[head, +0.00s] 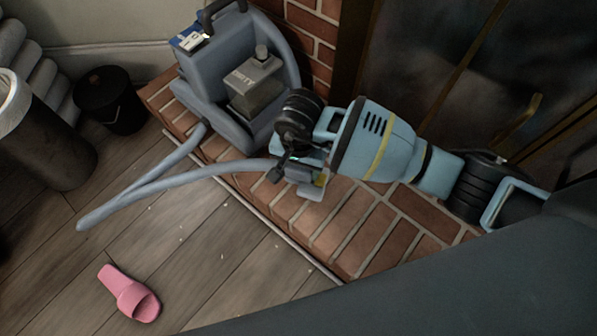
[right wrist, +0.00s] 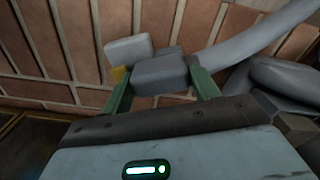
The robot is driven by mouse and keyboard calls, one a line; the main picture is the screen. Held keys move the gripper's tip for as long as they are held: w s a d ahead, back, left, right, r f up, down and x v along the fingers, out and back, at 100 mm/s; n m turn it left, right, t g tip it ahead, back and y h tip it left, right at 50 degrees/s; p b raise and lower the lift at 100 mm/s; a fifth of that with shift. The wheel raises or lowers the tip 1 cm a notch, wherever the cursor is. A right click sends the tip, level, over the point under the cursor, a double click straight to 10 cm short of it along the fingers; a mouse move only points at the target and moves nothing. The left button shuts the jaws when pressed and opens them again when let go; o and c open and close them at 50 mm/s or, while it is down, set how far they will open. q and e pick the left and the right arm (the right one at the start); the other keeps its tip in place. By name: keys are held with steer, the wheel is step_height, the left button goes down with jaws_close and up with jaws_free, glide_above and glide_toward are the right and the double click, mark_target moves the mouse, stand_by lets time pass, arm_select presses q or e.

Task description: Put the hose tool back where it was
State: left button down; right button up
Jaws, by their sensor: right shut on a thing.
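The hose tool (head: 311,190) is a small grey head at the end of a grey hose (head: 190,176). My right gripper (head: 300,172) is shut on it above the brick hearth. In the right wrist view, the green fingers of my right gripper (right wrist: 162,84) sit on either side of the grey hose tool (right wrist: 158,73). The hose loops out over the wooden floor and back to a blue-grey carpet cleaner (head: 215,75), which stands upright on the hearth to the left of the gripper. The wrist hides part of the cleaner's lower right side. My left gripper is not in view.
The brick hearth (head: 345,235) runs diagonally, with a glass fireplace door (head: 425,60) behind. A pink slipper (head: 130,295) lies on the wooden floor. A dark bin (head: 45,145) and a small black container (head: 108,100) stand at the left. The front floor is mostly clear.

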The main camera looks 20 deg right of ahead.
mark_target(298, 175)
step_height(298, 175, down, 3)
steer(key=shift+s+a+f+b, duration=0.1)
steer(key=shift+f+b, duration=0.05)
steer(key=shift+b, duration=0.6)
steer(key=shift+f, duration=0.2)
steer(key=shift+r, duration=0.1)
steer(key=o, duration=0.9)
steer(key=shift+f, duration=0.2)
steer(key=shift+o, duration=0.2)
steer(key=shift+r, duration=0.15)
step_height(298, 175, up, 12)
steer(key=p, duration=0.4)
steer(key=shift+p, duration=0.3)
